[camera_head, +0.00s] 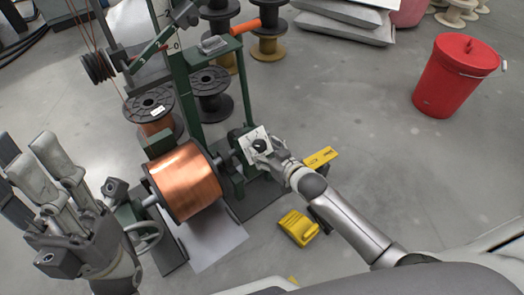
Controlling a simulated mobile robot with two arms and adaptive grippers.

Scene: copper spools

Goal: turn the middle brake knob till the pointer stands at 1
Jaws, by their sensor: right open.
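A white dial plate (250,139) with a black knob (259,145) stands on the green frame, right of the copper spool. It is the only brake knob I can make out, and I cannot read its pointer or numbers. My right gripper (265,153) reaches in from the lower right and is open at the knob, covering part of it and the plate. I cannot tell whether the fingers touch the knob. My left gripper (45,175) is large at the left edge, its fingers spread and empty, well away from the dial.
A copper-wound spool (186,182) lies across the green stand (190,105). Several spools stand behind it. A yellow block (298,228) and a flat yellow piece (322,157) lie near my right arm. A red bucket (456,75) stands at the right on open floor.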

